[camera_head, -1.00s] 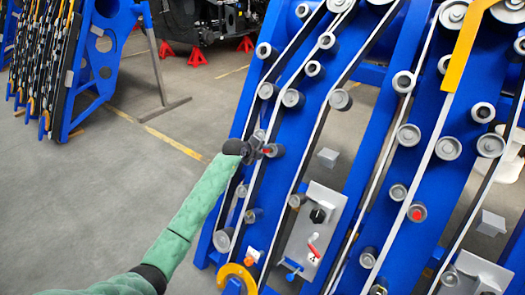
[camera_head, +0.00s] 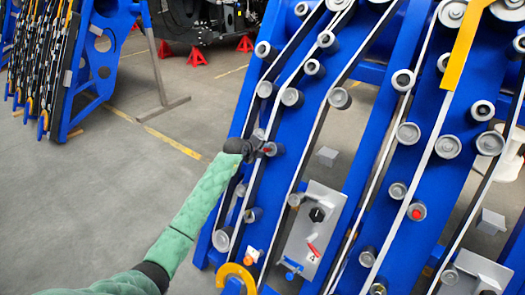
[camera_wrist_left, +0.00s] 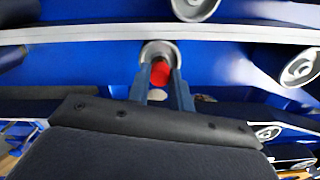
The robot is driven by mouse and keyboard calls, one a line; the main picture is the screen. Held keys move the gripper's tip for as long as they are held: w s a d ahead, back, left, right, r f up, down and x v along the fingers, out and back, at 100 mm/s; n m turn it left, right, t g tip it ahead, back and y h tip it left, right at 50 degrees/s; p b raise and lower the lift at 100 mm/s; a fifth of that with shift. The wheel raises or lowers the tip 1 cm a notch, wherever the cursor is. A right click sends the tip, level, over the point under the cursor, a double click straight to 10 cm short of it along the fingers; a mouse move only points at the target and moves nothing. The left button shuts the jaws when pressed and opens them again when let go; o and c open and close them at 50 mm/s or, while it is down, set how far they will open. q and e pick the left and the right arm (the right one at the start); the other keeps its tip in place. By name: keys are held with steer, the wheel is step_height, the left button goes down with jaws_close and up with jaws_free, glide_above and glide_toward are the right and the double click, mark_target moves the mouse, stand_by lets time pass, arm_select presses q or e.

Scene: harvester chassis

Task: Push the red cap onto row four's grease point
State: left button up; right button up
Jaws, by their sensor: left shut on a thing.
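My left gripper (camera_head: 264,149) is shut on the red cap (camera_wrist_left: 160,74), which shows between its two fingertips in the left wrist view. In the head view only a small bit of red shows at the fingertips. Directly beyond the cap is a round grey roller end (camera_wrist_left: 157,48) on the blue frame. The cap overlaps it in the picture; I cannot tell whether they touch. A grey panel (camera_head: 326,208) marked 4 sits lower on the blue row. My right gripper is not in view.
Belts and several rollers (camera_head: 340,98) surround the gripper on the blue frame (camera_head: 300,130). Another red-centred roller (camera_head: 416,212) is farther right. A yellow bracket (camera_head: 467,45) crosses the upper right. The grey floor (camera_head: 90,200) at left is open.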

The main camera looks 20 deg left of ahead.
arm_select(q)
steer(key=shift+w+d+f, duration=0.2)
steer(key=shift+w+f, duration=0.1)
steer(key=shift+w, duration=0.15)
steer(key=o, duration=1)
steer(key=shift+s+a+r+b, duration=0.2)
steer(key=shift+s+b, duration=0.2)
steer(key=shift+s, duration=0.05)
steer(key=shift+b+v, duration=0.8)
steer(key=shift+v, duration=2.65)
